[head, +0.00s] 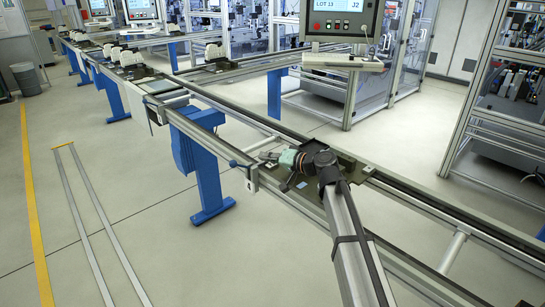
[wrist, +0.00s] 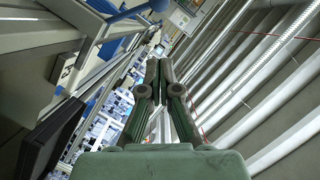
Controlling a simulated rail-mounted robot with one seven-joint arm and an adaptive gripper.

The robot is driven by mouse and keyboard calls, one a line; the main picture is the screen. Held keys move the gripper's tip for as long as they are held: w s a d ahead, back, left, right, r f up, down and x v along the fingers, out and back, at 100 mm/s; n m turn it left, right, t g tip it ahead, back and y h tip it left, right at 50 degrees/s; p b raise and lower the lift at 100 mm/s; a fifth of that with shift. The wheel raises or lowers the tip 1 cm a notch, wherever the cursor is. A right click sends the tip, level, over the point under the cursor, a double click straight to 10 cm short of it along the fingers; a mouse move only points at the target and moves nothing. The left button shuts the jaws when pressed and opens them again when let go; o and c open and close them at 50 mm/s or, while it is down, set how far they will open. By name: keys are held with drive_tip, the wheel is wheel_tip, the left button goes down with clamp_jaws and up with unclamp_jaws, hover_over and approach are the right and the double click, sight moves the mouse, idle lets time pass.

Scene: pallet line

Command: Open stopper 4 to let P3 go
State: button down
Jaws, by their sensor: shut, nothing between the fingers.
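My gripper (head: 268,157) is at the near rail of the conveyor, pointing left. In the wrist view my gripper (wrist: 158,66) shows two green-grey fingers closed together with nothing between them. A blue lever-like part (head: 240,163) sits on the near rail just left of the fingers, apart from them; I take it as the stopper. A blue bar (wrist: 128,12) shows beyond the fingertips in the wrist view. A dark pallet plate (head: 352,174) lies on the conveyor, partly hidden by my arm. I cannot read a number on stopper or pallet.
The conveyor's near rail (head: 410,262) runs to the lower right, on blue legs (head: 203,165). A small marked tag (wrist: 67,68) is on the rail side. More pallets with white parts (head: 130,58) stand far left.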

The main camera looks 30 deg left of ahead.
drive_tip(key=s+a+f+p, duration=0.2)
drive_tip(key=a+f, duration=0.1)
drive_tip(key=a, duration=0.5)
drive_tip(key=shift+f+p, duration=0.15)
drive_tip(key=shift+p, duration=0.15)
drive_tip(key=shift+d, duration=0.1)
